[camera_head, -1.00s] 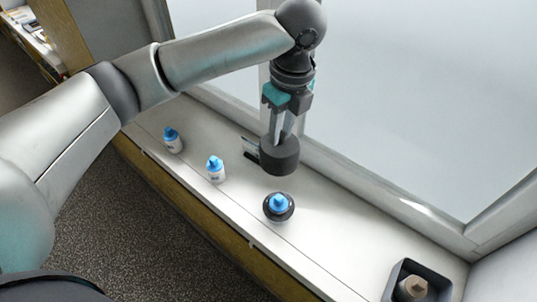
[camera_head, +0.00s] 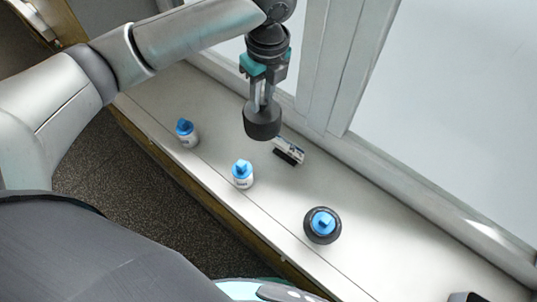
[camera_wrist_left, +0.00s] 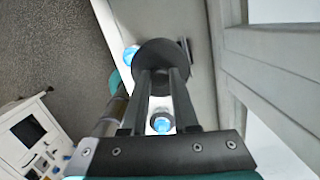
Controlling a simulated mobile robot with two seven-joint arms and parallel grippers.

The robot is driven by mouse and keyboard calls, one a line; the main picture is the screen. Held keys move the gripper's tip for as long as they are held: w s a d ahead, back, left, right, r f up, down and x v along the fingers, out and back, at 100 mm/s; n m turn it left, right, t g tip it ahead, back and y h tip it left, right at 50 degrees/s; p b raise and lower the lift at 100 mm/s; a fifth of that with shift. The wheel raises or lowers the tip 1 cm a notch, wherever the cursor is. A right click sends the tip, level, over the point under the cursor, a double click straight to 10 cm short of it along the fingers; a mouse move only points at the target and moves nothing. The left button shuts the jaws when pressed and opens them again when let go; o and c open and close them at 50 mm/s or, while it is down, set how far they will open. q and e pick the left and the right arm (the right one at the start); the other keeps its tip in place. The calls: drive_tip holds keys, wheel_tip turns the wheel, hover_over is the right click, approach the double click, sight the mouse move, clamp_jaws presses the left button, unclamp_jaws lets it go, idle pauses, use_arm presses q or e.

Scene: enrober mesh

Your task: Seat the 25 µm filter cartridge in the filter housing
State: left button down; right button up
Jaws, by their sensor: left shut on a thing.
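My left gripper (camera_head: 263,98) is shut on a dark round cap-like piece (camera_head: 262,123) and holds it above the white ledge. This piece also shows in the left wrist view (camera_wrist_left: 163,55). A blue-topped cartridge (camera_head: 323,222) stands inside a dark round housing (camera_head: 311,234), right of and nearer than the gripper. Two white cartridges with blue tops stand on the ledge, one in the middle (camera_head: 242,175) and one farther left (camera_head: 186,132). Their labels are too small to read. My right gripper is out of view.
A small white-and-black item (camera_head: 287,151) lies on the ledge just right of the held piece. A dark bin (camera_head: 468,297) is cut off at the lower right. Window frames (camera_head: 345,70) rise behind the ledge (camera_head: 400,245). The ledge between housing and bin is clear.

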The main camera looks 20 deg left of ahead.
use_arm(q)
wheel_tip(320, 180, down, 18)
drive_tip(key=shift+s+b, duration=0.1)
drive_tip(key=shift+b, duration=0.7)
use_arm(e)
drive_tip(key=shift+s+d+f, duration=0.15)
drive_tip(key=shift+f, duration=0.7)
use_arm(q)
drive_tip(key=shift+f, duration=0.1)
drive_tip(key=c, duration=0.7)
unclamp_jaws()
